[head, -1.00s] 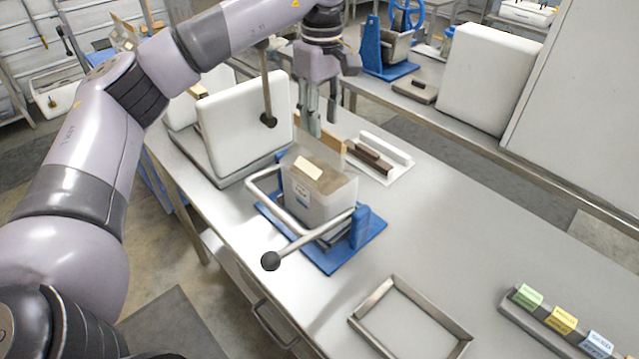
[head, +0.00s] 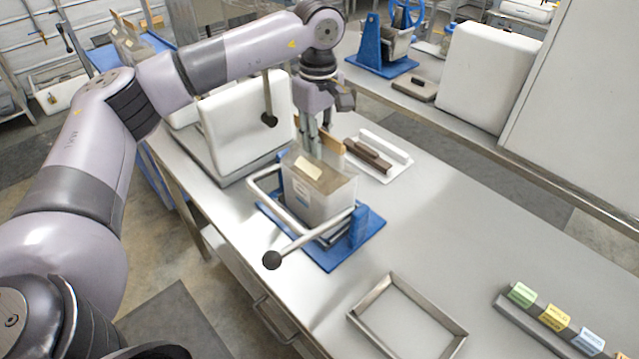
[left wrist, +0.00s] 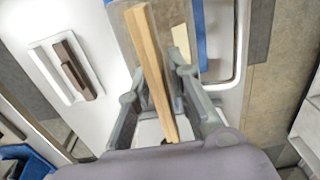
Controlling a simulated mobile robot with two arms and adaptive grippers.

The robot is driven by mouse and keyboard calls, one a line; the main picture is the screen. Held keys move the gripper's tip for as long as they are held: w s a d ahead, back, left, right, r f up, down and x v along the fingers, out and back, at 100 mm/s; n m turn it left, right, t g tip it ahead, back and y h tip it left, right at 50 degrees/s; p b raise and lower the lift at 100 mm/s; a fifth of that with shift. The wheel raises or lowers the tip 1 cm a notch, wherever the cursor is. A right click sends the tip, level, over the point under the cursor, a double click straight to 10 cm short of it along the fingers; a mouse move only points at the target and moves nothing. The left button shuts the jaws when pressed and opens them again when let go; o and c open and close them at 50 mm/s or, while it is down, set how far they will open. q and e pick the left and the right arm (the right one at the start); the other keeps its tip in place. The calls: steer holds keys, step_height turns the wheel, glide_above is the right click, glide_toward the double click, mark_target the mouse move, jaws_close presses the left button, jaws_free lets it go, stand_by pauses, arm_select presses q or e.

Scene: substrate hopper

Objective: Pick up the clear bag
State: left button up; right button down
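The clear bag (head: 312,195), boxy with brown material at its top and a pale label, stands upright in a blue stand (head: 367,232) with a bent metal handle. My left gripper (head: 315,138) points down just behind the bag's top, beside a wooden strip (head: 333,139). In the left wrist view my left gripper (left wrist: 158,82) has its fingers apart, with the wooden strip (left wrist: 152,70) running between them. I cannot tell whether the fingers touch the bag. The fingertips are partly hidden behind the bag in the head view. My right gripper is not in view.
A white block (head: 245,125) stands left of the bag. A white tray with a brown bar (head: 368,156) lies behind it to the right. A metal frame (head: 408,320) and a labelled rack (head: 550,325) lie at the front right.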

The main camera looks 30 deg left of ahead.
arm_select(q)
jaws_close()
stand_by(0.3)
steer(key=shift+w+r, duration=0.1)
steer(key=shift+r, duration=0.05)
